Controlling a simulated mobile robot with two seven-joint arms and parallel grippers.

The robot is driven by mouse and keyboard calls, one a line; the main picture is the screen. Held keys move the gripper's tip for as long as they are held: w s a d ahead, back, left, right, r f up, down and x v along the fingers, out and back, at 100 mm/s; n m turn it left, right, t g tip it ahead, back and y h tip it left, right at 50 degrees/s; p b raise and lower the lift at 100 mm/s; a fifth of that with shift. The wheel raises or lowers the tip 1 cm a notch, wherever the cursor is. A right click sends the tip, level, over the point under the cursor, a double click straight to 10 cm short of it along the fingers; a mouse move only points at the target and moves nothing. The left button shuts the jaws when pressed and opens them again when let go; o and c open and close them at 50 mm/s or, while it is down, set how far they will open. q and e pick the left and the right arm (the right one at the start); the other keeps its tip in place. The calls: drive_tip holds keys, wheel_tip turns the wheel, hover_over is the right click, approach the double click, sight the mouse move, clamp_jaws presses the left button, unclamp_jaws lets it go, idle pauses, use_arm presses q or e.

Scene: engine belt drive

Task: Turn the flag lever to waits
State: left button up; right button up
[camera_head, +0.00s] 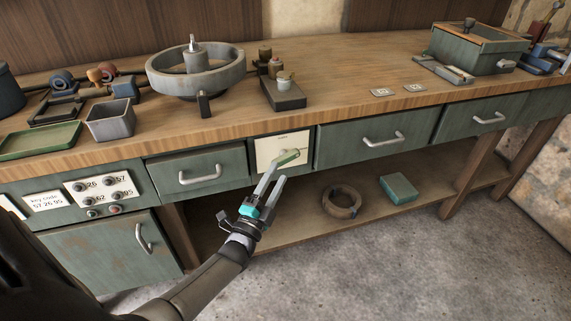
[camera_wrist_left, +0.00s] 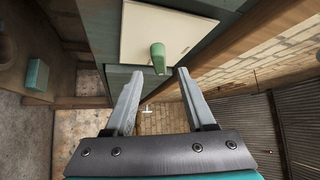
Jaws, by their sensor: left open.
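The flag lever (camera_head: 289,157) is a green handle on a cream panel (camera_head: 268,152) on the bench front, between two drawers. It points to the right and a little up in the head view. In the left wrist view the green lever (camera_wrist_left: 158,57) shows just beyond my fingertips, on the cream panel (camera_wrist_left: 190,25). My left gripper (camera_head: 272,182) is open and empty, with its fingertips close in front of the lever and the lever between their directions. I cannot tell whether they touch it. The writing on the panel is too small to read. My right gripper is not in view.
Drawers with metal handles (camera_head: 200,175) (camera_head: 384,140) flank the panel. A key code panel (camera_head: 99,191) with dials is at the left. The lower shelf holds a brown ring (camera_head: 341,201) and a teal box (camera_head: 399,188). A large grey wheel (camera_head: 160,77) stands on the bench top.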

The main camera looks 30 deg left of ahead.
sight(285, 162)
use_arm(q)
drive_tip(key=b+x, duration=0.1)
drive_tip(key=x, duration=0.3)
drive_tip(key=shift+w, duration=0.15)
drive_tip(key=shift+x, duration=0.8)
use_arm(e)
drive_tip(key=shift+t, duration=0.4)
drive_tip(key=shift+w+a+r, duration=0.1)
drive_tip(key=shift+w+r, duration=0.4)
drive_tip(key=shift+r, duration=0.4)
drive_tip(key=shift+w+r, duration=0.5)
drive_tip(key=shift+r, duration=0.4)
use_arm(q)
drive_tip(key=shift+c, duration=0.2)
clamp_jaws()
